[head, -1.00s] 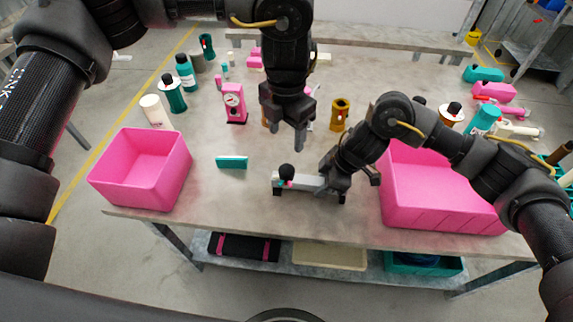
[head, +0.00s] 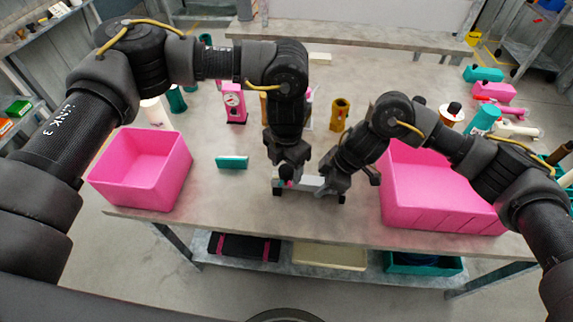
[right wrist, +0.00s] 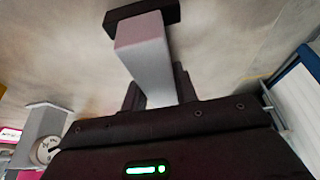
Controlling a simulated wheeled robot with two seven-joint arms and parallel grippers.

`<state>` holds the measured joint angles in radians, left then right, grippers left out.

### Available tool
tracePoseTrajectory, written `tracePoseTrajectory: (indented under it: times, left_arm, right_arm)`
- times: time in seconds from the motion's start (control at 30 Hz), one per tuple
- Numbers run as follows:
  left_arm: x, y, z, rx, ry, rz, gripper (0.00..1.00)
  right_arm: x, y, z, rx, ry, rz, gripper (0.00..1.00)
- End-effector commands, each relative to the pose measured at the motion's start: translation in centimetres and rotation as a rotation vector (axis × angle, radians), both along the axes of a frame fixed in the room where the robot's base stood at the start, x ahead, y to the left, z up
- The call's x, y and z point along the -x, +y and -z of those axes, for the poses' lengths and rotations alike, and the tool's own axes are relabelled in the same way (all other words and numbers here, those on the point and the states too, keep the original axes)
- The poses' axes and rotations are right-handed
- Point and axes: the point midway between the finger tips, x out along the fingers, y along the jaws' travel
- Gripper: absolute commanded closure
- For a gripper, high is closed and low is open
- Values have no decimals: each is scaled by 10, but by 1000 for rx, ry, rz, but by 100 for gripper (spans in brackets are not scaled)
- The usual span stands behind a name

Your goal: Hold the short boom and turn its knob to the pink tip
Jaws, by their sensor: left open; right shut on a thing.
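The short boom (head: 308,182) is a light grey bar with dark ends, lying near the table's front edge. My right gripper (head: 326,187) is shut on its right part. In the right wrist view the boom (right wrist: 148,62) extends away between the fingers to a dark end piece (right wrist: 142,15). My left gripper (head: 286,177) is open, pointing down over the boom's left end, at its black knob. The gripper mostly hides the knob, so I cannot tell whether the fingers touch it. A small pink tip (head: 289,183) shows by the fingers.
A pink bin (head: 140,195) stands at the left and a larger pink bin (head: 445,210) at the right, close to my right arm. A teal block (head: 232,162) lies left of the boom. A pink gauge stand (head: 234,105) and an amber part (head: 339,115) stand behind.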

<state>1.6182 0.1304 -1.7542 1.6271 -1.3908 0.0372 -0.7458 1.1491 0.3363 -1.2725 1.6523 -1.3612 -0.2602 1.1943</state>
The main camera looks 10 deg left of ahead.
Motion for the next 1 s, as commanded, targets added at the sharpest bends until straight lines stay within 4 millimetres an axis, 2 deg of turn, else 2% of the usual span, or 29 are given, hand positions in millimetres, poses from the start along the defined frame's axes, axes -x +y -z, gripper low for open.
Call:
tracePoseTrajectory:
  times: [0.2,0.53,0.67,1.0]
  left_arm:
    - [0,0,0,0,0,0,42]
    - [0,0,0,0,0,0,85]
    - [0,0,0,0,0,26,86]
    - [0,0,0,0,0,399,86]
  right_arm:
    - [0,0,0,0,0,0,100]
    - [0,0,0,0,0,0,100]
    - [0,0,0,0,0,0,100]
    - [0,0,0,0,0,0,100]
